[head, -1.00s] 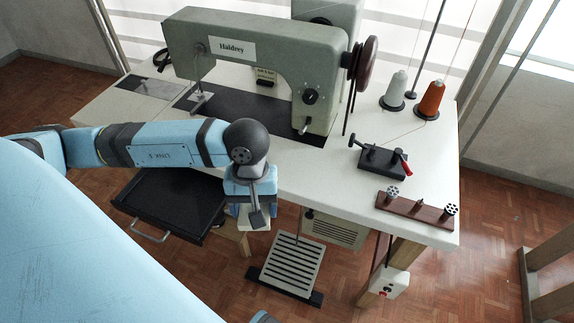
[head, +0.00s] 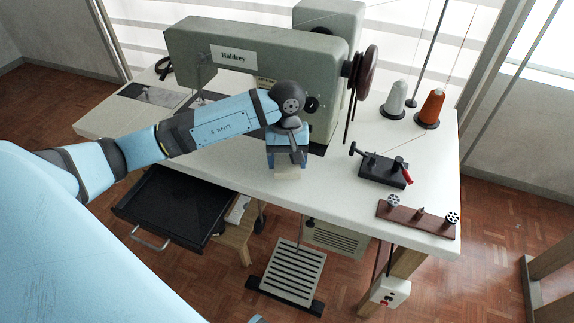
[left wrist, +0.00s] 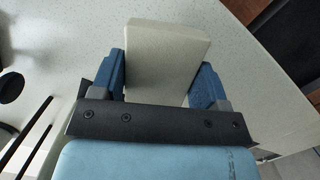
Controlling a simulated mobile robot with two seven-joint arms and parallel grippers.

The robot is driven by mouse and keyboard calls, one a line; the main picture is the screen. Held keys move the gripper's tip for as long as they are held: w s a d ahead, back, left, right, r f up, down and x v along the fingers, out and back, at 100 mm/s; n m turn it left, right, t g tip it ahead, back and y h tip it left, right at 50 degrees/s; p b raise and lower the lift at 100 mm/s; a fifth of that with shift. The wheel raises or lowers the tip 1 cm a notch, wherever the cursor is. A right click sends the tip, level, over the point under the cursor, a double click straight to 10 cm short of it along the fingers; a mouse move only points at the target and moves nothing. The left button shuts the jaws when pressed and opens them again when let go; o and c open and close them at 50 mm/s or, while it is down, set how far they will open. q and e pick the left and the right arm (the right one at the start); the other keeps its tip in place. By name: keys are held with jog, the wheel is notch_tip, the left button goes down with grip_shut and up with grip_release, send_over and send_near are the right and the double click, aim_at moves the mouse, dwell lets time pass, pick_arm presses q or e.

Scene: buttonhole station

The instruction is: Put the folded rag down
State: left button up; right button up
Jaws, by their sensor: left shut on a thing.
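The folded rag is a pale cream, block-like bundle (head: 288,173). It also shows in the left wrist view (left wrist: 166,48), between the two blue fingers. My left gripper (head: 288,164) is shut on the rag and points down over the white table top (head: 250,182), near its front edge and in front of the sewing machine. I cannot tell whether the rag touches the table. My right gripper is not in view.
The green-grey sewing machine (head: 240,55) stands just behind my left gripper. A black clamp fixture (head: 382,170), a brown strip with metal pieces (head: 415,218) and two thread cones stand to the right. An open black drawer (head: 175,208) juts out at the front left.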

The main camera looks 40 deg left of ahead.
aim_at(287, 155)
pick_arm(q)
jog(key=shift+f, duration=1.15)
jog(key=shift+f+b, duration=0.25)
jog(key=shift+b, duration=0.1)
jog(key=o, duration=0.9)
jog(key=shift+r, duration=0.1)
jog(key=shift+r+p, duration=0.25)
jog(key=shift+p, duration=0.2)
jog(key=r, duration=0.4)
jog(key=w+r, duration=0.1)
jog(key=r, duration=0.2)
jog(key=a+r, duration=0.1)
jog(key=r, duration=0.3)
jog(key=shift+w+r+p, duration=0.25)
jog(key=shift+r+p, duration=0.1)
